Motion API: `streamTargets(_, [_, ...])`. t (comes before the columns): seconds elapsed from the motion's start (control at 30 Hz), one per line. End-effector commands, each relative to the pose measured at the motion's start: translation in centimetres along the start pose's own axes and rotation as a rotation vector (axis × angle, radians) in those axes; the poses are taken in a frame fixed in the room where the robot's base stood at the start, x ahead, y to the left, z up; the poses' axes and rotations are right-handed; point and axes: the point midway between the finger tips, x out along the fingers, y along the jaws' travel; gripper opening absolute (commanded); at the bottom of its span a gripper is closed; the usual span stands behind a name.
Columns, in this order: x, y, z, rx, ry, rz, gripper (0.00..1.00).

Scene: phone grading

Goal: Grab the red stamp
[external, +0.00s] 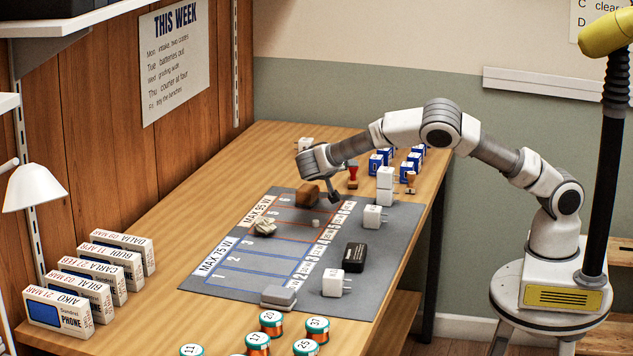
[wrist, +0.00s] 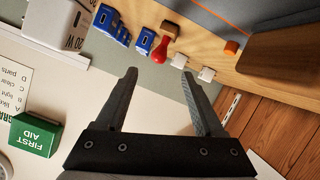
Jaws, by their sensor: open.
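The red stamp (external: 352,175) stands at the back of the table, just right of my gripper (external: 337,184) in the external view. In the wrist view the red stamp (wrist: 163,48) shows its red handle just beyond the fingertips, roughly between them. My gripper (wrist: 158,76) is open, with nothing between its fingers. It hangs above the table near the back of the grey mat, apart from the stamp as far as the views show.
Blue-and-white boxes (external: 376,163) and a brown-handled stamp (external: 410,182) stand right of the red stamp. White plug chargers (external: 385,178) line the grey mat (external: 232,284). A brown block (external: 308,196) lies on the mat near my gripper. Phone boxes (external: 60,312) stand front left.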

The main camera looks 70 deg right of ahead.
Motion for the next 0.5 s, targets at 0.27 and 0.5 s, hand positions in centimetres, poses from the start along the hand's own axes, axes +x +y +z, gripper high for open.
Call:
streamTargets(0.27, [6.2,0.0,0.2,0.0,-0.003,0.004,0.7])
streamTargets(0.5, [8.6,0.0,0.1,-0.001,-0.003,0.001,0.7])
